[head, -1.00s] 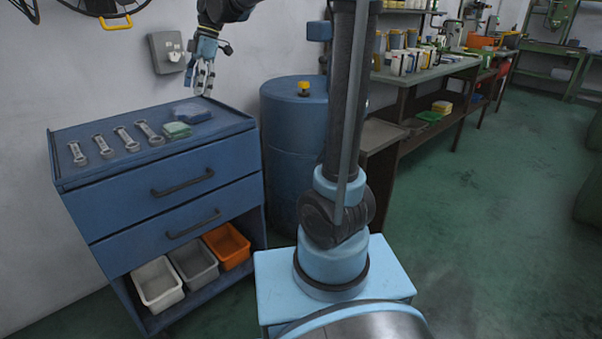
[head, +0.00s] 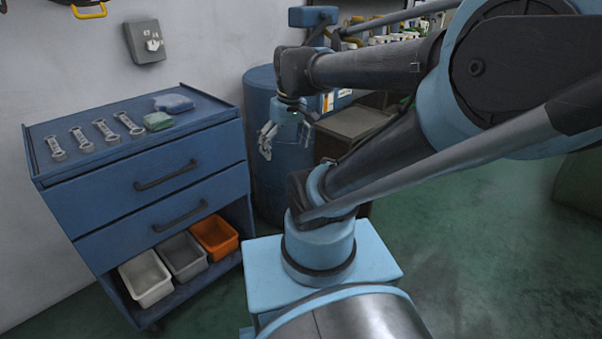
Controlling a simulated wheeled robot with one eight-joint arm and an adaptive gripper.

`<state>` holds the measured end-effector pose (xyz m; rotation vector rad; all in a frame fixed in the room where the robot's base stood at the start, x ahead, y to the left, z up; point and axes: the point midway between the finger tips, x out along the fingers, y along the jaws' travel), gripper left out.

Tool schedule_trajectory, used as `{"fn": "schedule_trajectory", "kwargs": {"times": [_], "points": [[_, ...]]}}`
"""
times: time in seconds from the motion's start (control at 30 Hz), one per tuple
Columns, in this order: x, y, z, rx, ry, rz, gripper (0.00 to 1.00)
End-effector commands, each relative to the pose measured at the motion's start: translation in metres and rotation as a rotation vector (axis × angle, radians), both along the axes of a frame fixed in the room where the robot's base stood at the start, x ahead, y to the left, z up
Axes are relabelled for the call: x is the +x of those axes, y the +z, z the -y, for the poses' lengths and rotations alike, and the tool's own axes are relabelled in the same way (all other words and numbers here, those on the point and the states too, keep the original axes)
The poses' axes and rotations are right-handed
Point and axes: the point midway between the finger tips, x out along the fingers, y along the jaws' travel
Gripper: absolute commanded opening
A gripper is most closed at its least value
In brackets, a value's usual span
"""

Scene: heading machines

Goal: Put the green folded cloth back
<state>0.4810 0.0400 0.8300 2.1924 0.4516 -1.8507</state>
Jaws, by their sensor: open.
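The green folded cloth (head: 158,121) lies on top of the blue tool cabinet (head: 141,144), near its right front edge. A blue cloth-like item (head: 174,103) lies just behind it. My gripper (head: 265,150) is open, with nothing seen between its fingers. It hangs pointing down to the right of the cabinet, in front of the blue drum, well apart from the cloth.
Several wrenches (head: 103,130) lie in a row on the cabinet top's left half. White, grey and orange bins (head: 215,237) sit on its lower shelf. A blue drum (head: 262,95) and a brown bench (head: 352,125) stand to the right. Green floor (head: 470,240) is open at right.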

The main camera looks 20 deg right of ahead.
Motion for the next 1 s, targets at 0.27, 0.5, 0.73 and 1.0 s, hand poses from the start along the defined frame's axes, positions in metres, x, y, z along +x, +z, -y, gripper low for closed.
{"fn": "schedule_trajectory", "kwargs": {"times": [0.27, 0.5, 0.73, 1.0], "points": [[-0.043, -0.057, 0.033, -0.017, -0.313, 0.022, 0.94], [-0.05, -0.068, 0.04, -0.019, -0.375, 0.028, 0.94], [-0.05, -0.067, 0.04, -0.019, -0.372, 0.028, 0.94], [-0.04, -0.072, 0.04, -0.021, -0.371, 0.017, 0.94]]}}
